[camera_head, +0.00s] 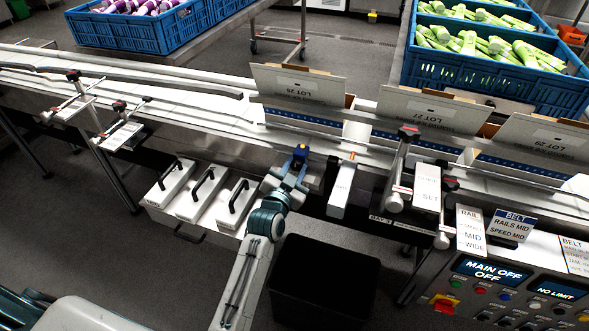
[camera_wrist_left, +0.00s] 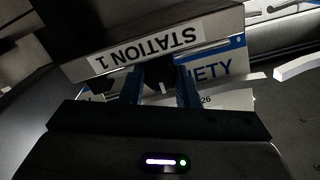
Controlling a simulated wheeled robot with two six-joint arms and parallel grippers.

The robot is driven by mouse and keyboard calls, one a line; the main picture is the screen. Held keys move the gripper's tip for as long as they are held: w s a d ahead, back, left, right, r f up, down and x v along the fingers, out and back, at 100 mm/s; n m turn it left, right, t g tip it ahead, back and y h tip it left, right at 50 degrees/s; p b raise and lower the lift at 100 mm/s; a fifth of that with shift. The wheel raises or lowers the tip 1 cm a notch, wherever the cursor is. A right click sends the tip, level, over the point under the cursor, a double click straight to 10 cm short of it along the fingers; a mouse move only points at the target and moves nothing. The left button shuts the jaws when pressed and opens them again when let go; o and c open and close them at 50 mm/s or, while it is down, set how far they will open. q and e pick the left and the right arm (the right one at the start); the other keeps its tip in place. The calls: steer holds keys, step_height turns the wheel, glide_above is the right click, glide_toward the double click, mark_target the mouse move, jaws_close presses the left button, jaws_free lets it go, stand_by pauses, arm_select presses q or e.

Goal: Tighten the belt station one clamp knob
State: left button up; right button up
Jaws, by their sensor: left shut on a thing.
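My left gripper (camera_head: 300,152) is at the near side of the conveyor, in the middle of the head view. In the left wrist view its two blue fingers (camera_wrist_left: 160,88) stand either side of a dark knob (camera_wrist_left: 158,74) and are shut on it. The knob sits just under a plate (camera_wrist_left: 150,45) whose label reads STATION 1, upside down. In the head view the gripper hides this knob. How tight the knob is cannot be told. My right gripper is in neither view.
Several other clamps with black-and-red knobs (camera_head: 408,131) stand along the conveyor rail (camera_head: 200,115). White handled blocks (camera_head: 203,192) sit left of my arm, a black bin (camera_head: 325,283) below. A control panel (camera_head: 510,285) is at right. Blue crates (camera_head: 490,85) stand behind.

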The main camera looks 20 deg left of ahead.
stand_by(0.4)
arm_select(q)
steer(key=o, duration=1)
steer(key=shift+c, duration=0.2)
steer(key=shift+s+f, duration=0.1)
steer(key=shift+s, duration=0.2)
steer(key=s+b, duration=0.2)
steer(key=s, duration=0.8)
steer(key=shift+a, duration=0.15)
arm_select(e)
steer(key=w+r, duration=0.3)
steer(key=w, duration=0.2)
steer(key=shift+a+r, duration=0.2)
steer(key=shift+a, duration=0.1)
arm_select(q)
steer(key=shift+s, duration=0.1)
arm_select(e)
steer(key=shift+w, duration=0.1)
